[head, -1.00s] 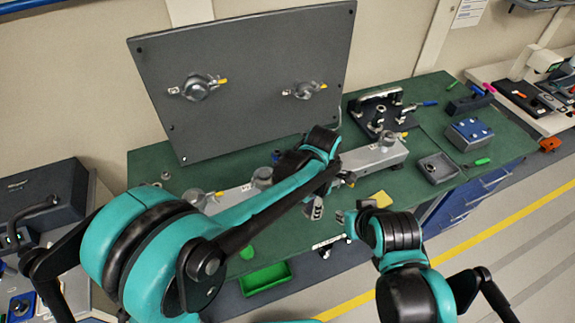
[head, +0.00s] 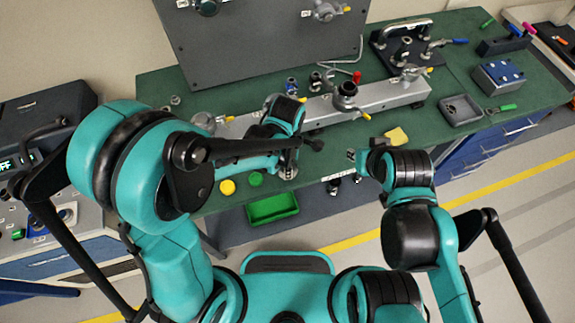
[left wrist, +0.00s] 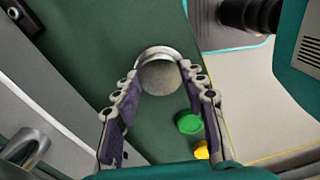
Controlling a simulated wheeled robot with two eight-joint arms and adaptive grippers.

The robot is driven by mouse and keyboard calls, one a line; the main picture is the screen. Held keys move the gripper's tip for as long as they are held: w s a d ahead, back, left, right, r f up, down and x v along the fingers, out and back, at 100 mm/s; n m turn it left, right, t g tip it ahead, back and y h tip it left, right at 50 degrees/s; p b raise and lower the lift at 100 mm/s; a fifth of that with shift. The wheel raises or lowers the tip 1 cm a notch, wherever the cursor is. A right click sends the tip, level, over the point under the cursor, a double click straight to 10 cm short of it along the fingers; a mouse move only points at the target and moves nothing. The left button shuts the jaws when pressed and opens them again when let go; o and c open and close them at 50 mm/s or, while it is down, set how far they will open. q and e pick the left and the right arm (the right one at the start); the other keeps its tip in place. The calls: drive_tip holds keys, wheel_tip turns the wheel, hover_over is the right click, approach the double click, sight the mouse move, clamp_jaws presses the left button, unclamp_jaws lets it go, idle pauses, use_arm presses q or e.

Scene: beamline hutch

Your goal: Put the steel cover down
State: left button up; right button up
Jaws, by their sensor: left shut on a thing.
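The steel cover (left wrist: 160,80) is a round, plain metal disc with a raised rim, seen in the left wrist view. My left gripper (left wrist: 158,72) is shut on it, with one finger on each side. In the head view my left gripper (head: 288,166) is over the front part of the green bench top (head: 330,150), just right of the green cap. The cover is hard to make out there. I cannot tell whether it touches the bench. My right gripper (head: 356,156) is at the front bench edge, small and partly hidden by its own arm; its fingers are unclear.
A green cap (head: 255,178) and a yellow cap (head: 227,187) lie left of my left gripper. A long grey rail (head: 320,108) with clamps lies behind it. A yellow pad (head: 397,136) is to the right. A green tray (head: 272,207) sits below the front edge.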

use_arm(q)
drive_tip(key=shift+f, duration=0.2)
drive_tip(key=o, duration=1.3)
